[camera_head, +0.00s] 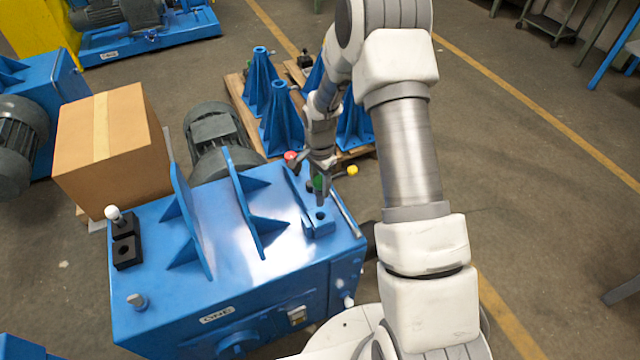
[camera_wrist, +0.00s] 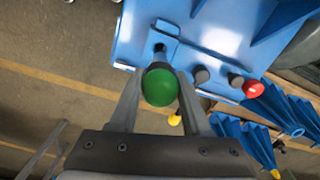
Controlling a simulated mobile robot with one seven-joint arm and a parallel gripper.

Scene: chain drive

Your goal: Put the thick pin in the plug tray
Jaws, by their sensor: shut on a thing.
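My gripper (camera_head: 318,186) is over the right end of the blue housing top. Its fingers are closed around a green round-headed piece (camera_wrist: 160,86), which also shows in the head view (camera_head: 318,183). Its lower part is mostly hidden behind the head in the wrist view. A small raised blue block with a dark hole (camera_head: 320,215) lies just below the gripper in the head view; I cannot tell whether the piece touches it. A white-headed pin (camera_head: 114,214) stands in a black block at the left end. Which item is the thick pin or the plug tray is not clear.
Tall blue ribs (camera_head: 245,205) cross the housing top. A black block with an open hole (camera_head: 125,253) and a grey peg (camera_head: 137,301) are at its left. A red knob (camera_head: 290,156) and a yellow knob (camera_head: 352,170) are near the gripper. A cardboard box (camera_head: 115,150) stands behind left.

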